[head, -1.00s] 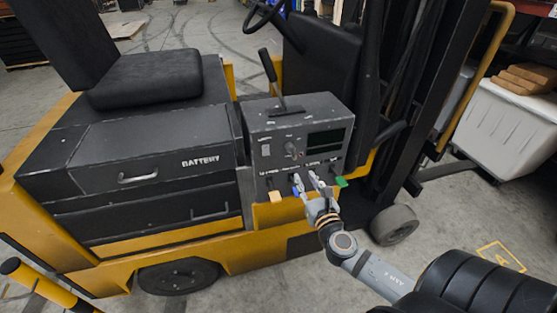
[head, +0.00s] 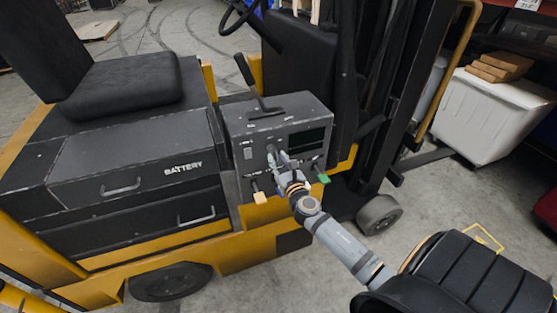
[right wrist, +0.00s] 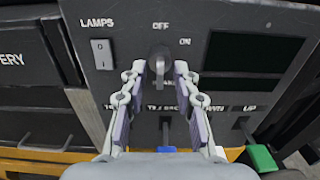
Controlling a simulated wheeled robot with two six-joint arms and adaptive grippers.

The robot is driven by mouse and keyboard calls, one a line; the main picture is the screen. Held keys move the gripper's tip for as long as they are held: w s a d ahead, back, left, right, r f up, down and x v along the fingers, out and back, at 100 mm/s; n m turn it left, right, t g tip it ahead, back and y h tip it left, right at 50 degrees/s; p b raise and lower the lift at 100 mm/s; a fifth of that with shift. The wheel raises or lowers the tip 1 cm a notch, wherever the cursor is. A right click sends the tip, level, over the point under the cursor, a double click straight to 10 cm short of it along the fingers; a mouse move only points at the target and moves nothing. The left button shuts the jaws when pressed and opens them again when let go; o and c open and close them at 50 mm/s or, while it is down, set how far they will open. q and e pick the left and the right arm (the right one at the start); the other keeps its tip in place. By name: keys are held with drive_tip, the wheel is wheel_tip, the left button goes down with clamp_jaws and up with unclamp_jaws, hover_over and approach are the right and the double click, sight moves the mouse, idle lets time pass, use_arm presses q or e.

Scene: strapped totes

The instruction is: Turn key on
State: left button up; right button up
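The key switch (right wrist: 159,58) is a grey knob on the dark control panel, between the OFF and ON labels in the right wrist view. Its grip points roughly straight down the panel. My right gripper (right wrist: 160,72) is open, with one fingertip on each side of the key's lower part. I cannot tell whether either finger touches it. In the head view my right gripper (head: 279,157) is at the front of the control box (head: 292,118) and partly covers the key. My left gripper is not in view.
A lamps switch (right wrist: 102,54) is left of the key and a dark display (right wrist: 240,52) is right of it. Below are levers with blue (right wrist: 166,149), green (head: 321,171) and cream (head: 259,197) ends. The battery drawer (head: 135,160) is at left.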

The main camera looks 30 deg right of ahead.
drive_tip(key=shift+c, duration=0.4)
clamp_jaws()
drive_tip(key=m+b, duration=0.2)
drive_tip(key=m, duration=0.4)
drive_tip(key=m+b, duration=0.2)
drive_tip(key=m, duration=0.3)
drive_tip(key=shift+d+f+m+b, duration=0.2)
drive_tip(key=shift+m+b, duration=0.2)
idle(0.4)
drive_tip(key=shift+o, duration=0.4)
unclamp_jaws()
